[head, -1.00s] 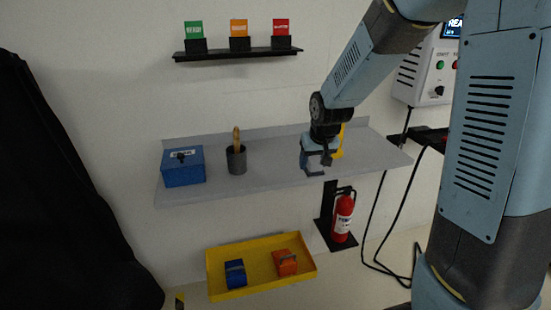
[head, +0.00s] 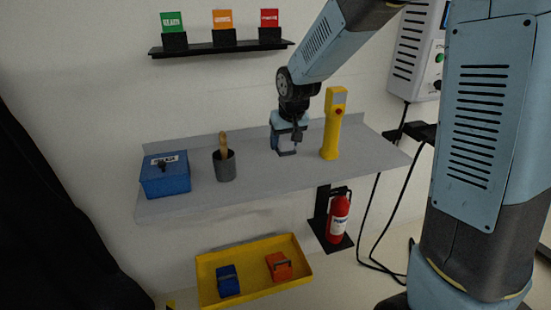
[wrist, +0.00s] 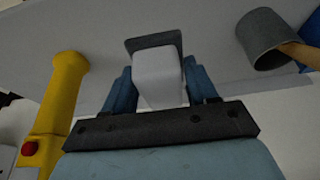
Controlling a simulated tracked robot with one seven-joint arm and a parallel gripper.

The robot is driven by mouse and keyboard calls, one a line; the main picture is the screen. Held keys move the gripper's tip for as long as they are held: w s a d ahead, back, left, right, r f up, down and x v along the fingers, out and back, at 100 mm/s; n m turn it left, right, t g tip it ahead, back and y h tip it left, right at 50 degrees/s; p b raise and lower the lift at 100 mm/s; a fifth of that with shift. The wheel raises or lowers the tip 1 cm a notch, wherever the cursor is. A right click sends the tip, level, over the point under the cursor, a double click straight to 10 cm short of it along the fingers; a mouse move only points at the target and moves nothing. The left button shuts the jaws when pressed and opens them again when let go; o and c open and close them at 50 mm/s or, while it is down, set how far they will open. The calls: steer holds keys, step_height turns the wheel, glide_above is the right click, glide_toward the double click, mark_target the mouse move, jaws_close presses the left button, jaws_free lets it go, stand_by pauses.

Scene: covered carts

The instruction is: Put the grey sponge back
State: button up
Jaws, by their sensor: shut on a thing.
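My gripper (head: 288,147) is over the grey wall shelf (head: 245,192), left of the yellow upright device. It points down and is shut on the grey sponge. In the wrist view the sponge (wrist: 158,78) is a pale grey block between the two blue fingers, with a dark grey piece at its far end. In the head view the fingers mostly hide it. I cannot tell whether it touches the shelf. The yellow tray (head: 252,293) below holds a blue block (head: 228,281) and an orange block (head: 279,266), each with a dark piece on top.
A blue box (head: 166,178) and a dark grey cup (head: 225,168) with a wooden handle stand on the shelf's left part. The yellow device (head: 332,128) with a red button stands close right. A fire extinguisher (head: 338,218) hangs below. Three coloured cards stand on a black ledge (head: 222,48).

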glide_above(272, 165)
steer(key=s, duration=0.1)
steer(key=f, duration=0.6)
steer(key=shift+s+d+f, duration=0.1)
steer(key=shift+d+f, duration=0.2)
steer(key=shift+f, duration=1.45)
steer(key=shift+f, duration=0.1)
steer(key=o, duration=1.4)
